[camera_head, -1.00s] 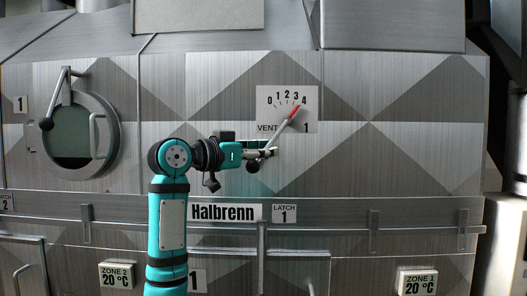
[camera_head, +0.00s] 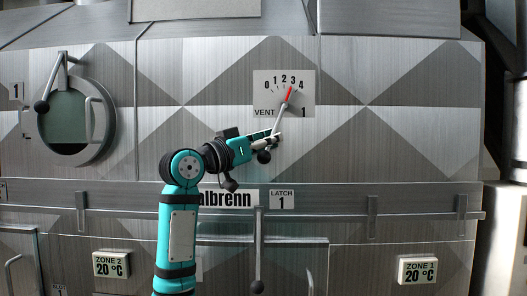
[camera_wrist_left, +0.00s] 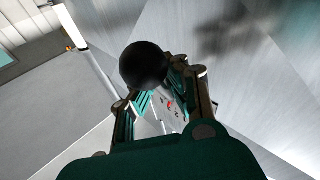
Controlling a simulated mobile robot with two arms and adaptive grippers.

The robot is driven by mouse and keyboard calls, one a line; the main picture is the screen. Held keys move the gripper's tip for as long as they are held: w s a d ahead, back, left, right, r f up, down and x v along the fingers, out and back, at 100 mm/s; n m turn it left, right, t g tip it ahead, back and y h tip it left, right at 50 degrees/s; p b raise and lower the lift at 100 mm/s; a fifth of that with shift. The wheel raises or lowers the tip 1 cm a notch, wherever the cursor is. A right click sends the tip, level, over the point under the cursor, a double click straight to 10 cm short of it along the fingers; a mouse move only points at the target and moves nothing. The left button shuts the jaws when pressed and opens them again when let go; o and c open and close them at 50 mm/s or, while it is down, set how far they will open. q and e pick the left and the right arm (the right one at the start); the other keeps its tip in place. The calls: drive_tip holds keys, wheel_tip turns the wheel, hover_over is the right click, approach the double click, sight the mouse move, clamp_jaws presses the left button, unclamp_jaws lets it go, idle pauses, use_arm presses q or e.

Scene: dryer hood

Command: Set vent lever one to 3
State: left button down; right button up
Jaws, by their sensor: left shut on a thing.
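The vent dial plate (camera_head: 262,101), marked 0 to 4 with "VENT 1", is on the metal hood front in the head view. Its lever (camera_head: 281,117) slants from a black knob (camera_head: 264,157) at lower left up to a red pointer tip (camera_head: 290,93). The red tip points at about the 3. My left gripper (camera_head: 274,138) is shut on the lever just above the knob. In the left wrist view, the black knob (camera_wrist_left: 143,65) stands in front of the fingers (camera_wrist_left: 162,92) and hides part of the shaft. My right gripper is not in view.
A rail with a latch lever (camera_head: 258,250) hanging down runs below the dial. Zone displays (camera_head: 417,270) sit lower. The panel right of the dial is clear.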

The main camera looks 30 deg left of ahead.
use_arm(q)
drive_tip(key=shift+d, duration=0.15)
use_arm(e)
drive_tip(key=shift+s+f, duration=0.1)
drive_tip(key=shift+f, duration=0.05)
use_arm(q)
drive_tip(key=c, duration=1.5)
unclamp_jaws()
drive_tip(key=shift+o, duration=0.5)
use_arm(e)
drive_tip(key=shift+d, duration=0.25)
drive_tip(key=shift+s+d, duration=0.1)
use_arm(q)
drive_tip(key=shift+s+f, duration=0.15)
drive_tip(key=shift+s, duration=0.1)
drive_tip(key=v, duration=1.1)
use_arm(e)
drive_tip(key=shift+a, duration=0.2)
use_arm(q)
drive_tip(key=shift+s+f, duration=0.1)
drive_tip(key=shift+s, duration=0.05)
